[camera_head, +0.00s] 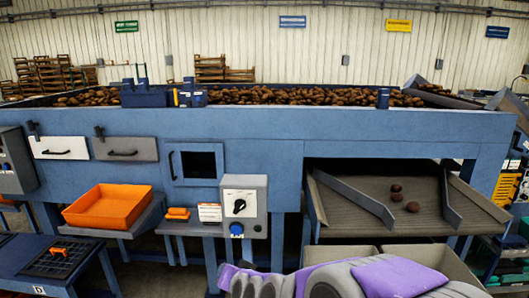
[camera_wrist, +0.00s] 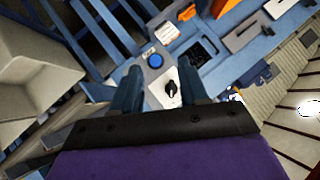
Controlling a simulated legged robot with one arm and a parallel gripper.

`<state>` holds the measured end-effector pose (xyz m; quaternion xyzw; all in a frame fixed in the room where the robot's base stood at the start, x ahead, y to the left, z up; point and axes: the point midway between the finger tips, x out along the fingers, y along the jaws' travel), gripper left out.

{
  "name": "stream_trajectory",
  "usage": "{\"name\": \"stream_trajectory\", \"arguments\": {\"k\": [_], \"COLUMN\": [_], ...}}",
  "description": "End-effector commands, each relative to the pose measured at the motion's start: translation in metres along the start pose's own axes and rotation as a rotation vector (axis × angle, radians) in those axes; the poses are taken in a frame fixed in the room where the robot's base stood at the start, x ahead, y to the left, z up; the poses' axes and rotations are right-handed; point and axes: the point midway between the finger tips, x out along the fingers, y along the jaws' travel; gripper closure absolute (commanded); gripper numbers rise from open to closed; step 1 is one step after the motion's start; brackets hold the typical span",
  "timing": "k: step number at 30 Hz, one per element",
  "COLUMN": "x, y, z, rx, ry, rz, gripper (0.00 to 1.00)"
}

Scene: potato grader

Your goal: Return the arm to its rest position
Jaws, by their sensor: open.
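My arm, grey and purple, lies across the bottom of the head view, right of centre, in front of the machine. My gripper (camera_wrist: 160,75) shows in the wrist view with its two dark blue fingers apart and nothing between them. Beyond the fingers is the grey control box (camera_head: 243,190) with a white plate, a black rotary knob (camera_wrist: 171,88) and a blue button (camera_wrist: 155,61). No contact between the fingers and the box is visible. I cannot make out the fingers clearly in the head view.
The blue grader (camera_head: 270,122) spans the view, with potatoes along its top. An orange tray (camera_head: 108,207) sits on a shelf at left. A blue table (camera_head: 50,262) stands at lower left.

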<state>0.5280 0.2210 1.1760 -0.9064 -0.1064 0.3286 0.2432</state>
Motion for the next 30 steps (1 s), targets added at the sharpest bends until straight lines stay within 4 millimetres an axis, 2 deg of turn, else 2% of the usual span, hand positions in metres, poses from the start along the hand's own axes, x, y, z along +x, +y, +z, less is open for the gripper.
{"name": "stream_trajectory", "arguments": {"k": [1,5,11,15,21,25,27,30], "x": [-0.015,-0.054,-0.129,-0.191,-0.281,-0.319,-0.331,-0.338], "y": [0.007,0.033,0.085,0.126,0.169,0.183,0.186,0.189], "z": [0.003,0.028,0.07,0.1,0.139,0.154,0.16,0.162], "rx": [-0.025,-0.093,-0.177,-0.207,-0.196,-0.174,-0.167,-0.162], "ry": [-0.047,-0.208,-0.464,-0.643,-0.869,-0.962,-0.992,-1.008], "rz": [0.013,0.066,0.189,0.299,0.449,0.511,0.529,0.539], "gripper": [0.56,0.56,0.56,0.56,0.56,0.56,0.56,0.56]}}
